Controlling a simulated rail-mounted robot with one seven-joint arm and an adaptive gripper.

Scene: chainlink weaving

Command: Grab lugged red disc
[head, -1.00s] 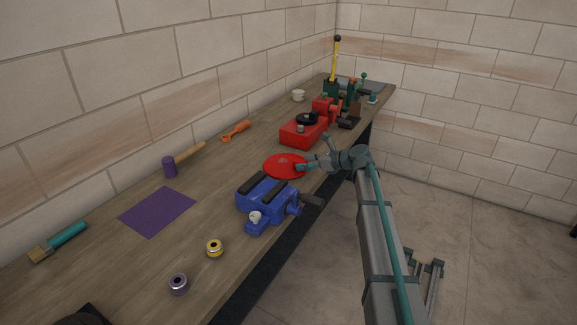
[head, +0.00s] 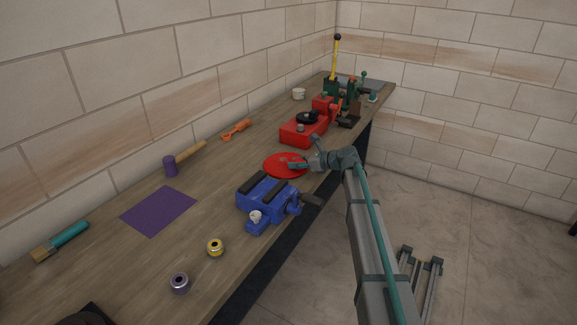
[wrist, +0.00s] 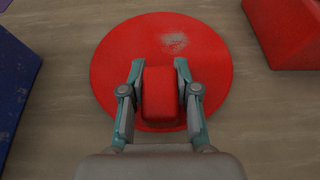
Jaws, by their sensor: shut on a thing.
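The lugged red disc (head: 282,166) lies on the wooden bench between the blue vise and the red machine. In the wrist view the disc (wrist: 112,70) is a flat round plate with a worn pale patch, and its red block-shaped lug (wrist: 160,95) stands up near the edge closest to me. My gripper (wrist: 160,80) has one finger on each side of the lug and is shut on it. In the head view my gripper (head: 298,164) reaches over the disc's right side. The disc appears to rest on the bench; its underside is hidden.
A blue vise (head: 265,196) stands close in front of the disc, and a red machine (head: 303,130) close behind it. The brick wall (head: 120,110) borders the bench.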

